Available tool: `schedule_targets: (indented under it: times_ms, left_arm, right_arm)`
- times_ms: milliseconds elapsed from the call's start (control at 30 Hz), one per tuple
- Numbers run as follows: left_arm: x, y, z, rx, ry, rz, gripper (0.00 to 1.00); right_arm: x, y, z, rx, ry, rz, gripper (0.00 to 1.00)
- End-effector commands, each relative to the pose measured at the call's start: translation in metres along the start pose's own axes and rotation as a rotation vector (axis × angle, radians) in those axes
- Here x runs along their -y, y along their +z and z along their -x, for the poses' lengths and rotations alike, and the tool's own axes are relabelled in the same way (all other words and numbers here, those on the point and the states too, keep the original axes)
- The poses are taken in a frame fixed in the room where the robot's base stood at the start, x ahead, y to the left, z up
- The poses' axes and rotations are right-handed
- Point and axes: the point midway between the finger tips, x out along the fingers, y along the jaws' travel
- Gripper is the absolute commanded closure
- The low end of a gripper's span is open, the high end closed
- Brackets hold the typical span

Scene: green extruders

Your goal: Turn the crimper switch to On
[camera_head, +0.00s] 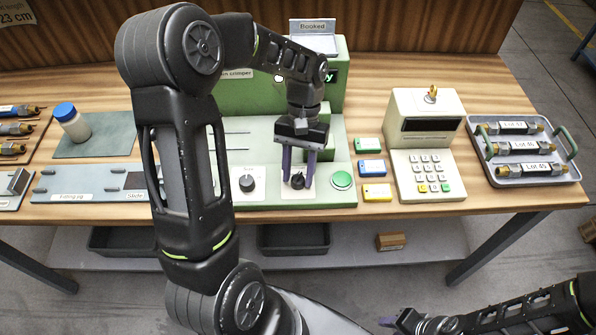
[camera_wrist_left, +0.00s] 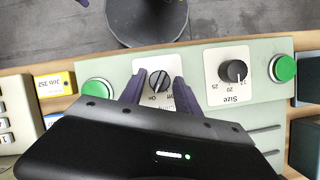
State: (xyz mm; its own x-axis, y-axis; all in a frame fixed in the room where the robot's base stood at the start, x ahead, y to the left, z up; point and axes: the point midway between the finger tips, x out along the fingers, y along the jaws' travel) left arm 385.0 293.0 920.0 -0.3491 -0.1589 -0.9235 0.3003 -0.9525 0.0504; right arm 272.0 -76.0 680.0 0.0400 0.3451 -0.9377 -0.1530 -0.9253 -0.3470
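The crimper switch (camera_head: 297,181) is a small black rotary knob on a white plate at the front of the green crimper (camera_head: 265,98). In the left wrist view the knob (camera_wrist_left: 158,80) shows upside down, with a light line across it and the words On and Off beside it. Which word the knob points to I cannot tell. My left gripper (camera_head: 298,180) points down over the switch. Its two purple fingers (camera_wrist_left: 158,88) are apart, one on each side of the knob; contact is not clear. My right gripper (camera_head: 398,320) is low at the bottom right, away from the table.
The Size knob (camera_head: 247,184) is left of the switch and a green button (camera_head: 342,180) is right of it. Another green button (camera_wrist_left: 283,68) shows in the wrist view. Coloured blocks (camera_head: 372,168), a keypad device (camera_head: 424,150) and a tray (camera_head: 510,178) stand to the right.

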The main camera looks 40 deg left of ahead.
Motion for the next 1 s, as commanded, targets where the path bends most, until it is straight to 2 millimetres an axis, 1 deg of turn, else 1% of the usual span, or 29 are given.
schedule_targets:
  times_ms: [33, 133, 367, 467, 567, 667, 833, 867, 900, 1000]
  left_arm:
    - [0.000, 0.000, 0.000, 0.000, 0.000, 0.000, 0.56]
    - [0.000, 0.000, 0.000, 0.001, 0.000, 0.001, 0.48]
    - [0.000, 0.000, 0.000, 0.002, 0.000, 0.002, 0.48]
    - [0.000, 0.000, 0.003, 0.000, 0.000, 0.002, 0.48]
    - [0.000, -0.001, 0.011, -0.001, 0.000, 0.002, 0.48]
    - [0.000, -0.001, 0.025, -0.002, 0.000, 0.002, 0.48]
    - [0.000, -0.001, 0.055, -0.003, 0.000, 0.001, 0.48]
    - [0.000, 0.002, 0.065, 0.001, 0.000, 0.001, 0.48]
    - [-0.001, 0.003, 0.070, 0.002, 0.000, 0.000, 0.48]
    - [-0.001, 0.001, 0.077, 0.001, 0.000, 0.000, 0.48]
  right_arm:
    - [0.000, 0.000, 0.000, 0.000, 0.000, 0.000, 0.64]
    - [0.000, 0.000, 0.000, 0.000, 0.000, 0.000, 0.64]
    - [0.000, 0.000, 0.000, 0.000, 0.000, 0.000, 0.64]
    - [0.000, 0.000, -0.001, 0.000, 0.000, 0.000, 0.64]
    - [-0.001, 0.000, -0.003, -0.001, 0.000, 0.000, 0.64]
    - [-0.002, -0.001, -0.005, -0.001, -0.001, 0.001, 0.64]
    - [-0.002, -0.001, -0.007, -0.003, -0.003, 0.002, 0.64]
    - [0.001, 0.000, 0.003, -0.001, -0.001, 0.001, 0.64]
    - [0.003, 0.000, 0.008, 0.001, 0.000, 0.000, 0.64]
    - [0.004, 0.001, 0.012, 0.003, 0.003, -0.002, 0.64]
